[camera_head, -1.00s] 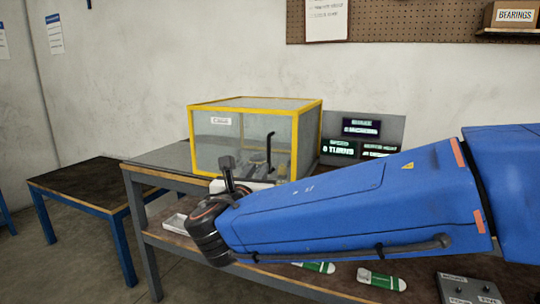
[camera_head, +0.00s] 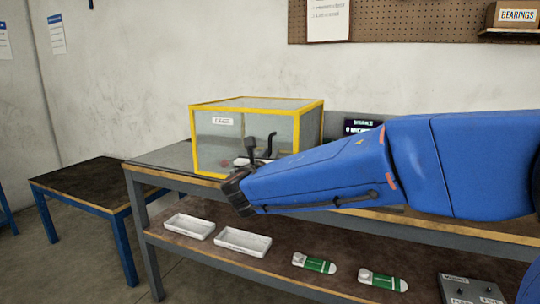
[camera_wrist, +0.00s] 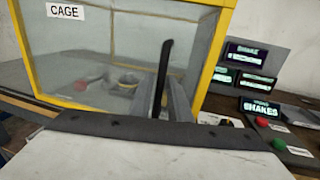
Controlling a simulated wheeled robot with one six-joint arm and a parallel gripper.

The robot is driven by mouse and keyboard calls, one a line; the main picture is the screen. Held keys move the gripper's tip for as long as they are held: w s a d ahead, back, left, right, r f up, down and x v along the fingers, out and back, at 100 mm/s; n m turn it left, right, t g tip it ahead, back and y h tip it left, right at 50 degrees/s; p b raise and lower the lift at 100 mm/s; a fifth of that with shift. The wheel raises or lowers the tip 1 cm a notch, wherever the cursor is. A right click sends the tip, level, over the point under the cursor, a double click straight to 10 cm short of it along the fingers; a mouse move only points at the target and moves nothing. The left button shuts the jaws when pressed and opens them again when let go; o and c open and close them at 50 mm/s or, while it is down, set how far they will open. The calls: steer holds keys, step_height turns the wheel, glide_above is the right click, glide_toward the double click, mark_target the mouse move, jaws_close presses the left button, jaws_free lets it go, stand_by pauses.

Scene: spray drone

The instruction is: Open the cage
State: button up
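The cage (camera_head: 205,173) is a clear box with a yellow frame and a "CAGE" label, standing on the bench; it also shows in the wrist view (camera_wrist: 50,91). Its visible front panel is in place. A black upright handle (camera_wrist: 166,60) with a bent top stands in front of the cage and also shows in the head view (camera_head: 271,142). My gripper (camera_wrist: 165,105) points toward the cage, its grey fingers at the handle's lower part. Whether they touch or grip it I cannot tell. In the head view my blue arm hides most of the gripper.
Display panels stand right of the cage, one reading "SHAKES" (camera_wrist: 260,108). A red button (camera_wrist: 262,122) and a green button (camera_wrist: 279,144) sit nearby. The lower shelf holds two white trays (camera_head: 190,226) and two green-and-white items (camera_head: 314,263). A low dark table (camera_head: 80,181) stands left.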

steer(key=shift+w, duration=0.15)
jaws_close()
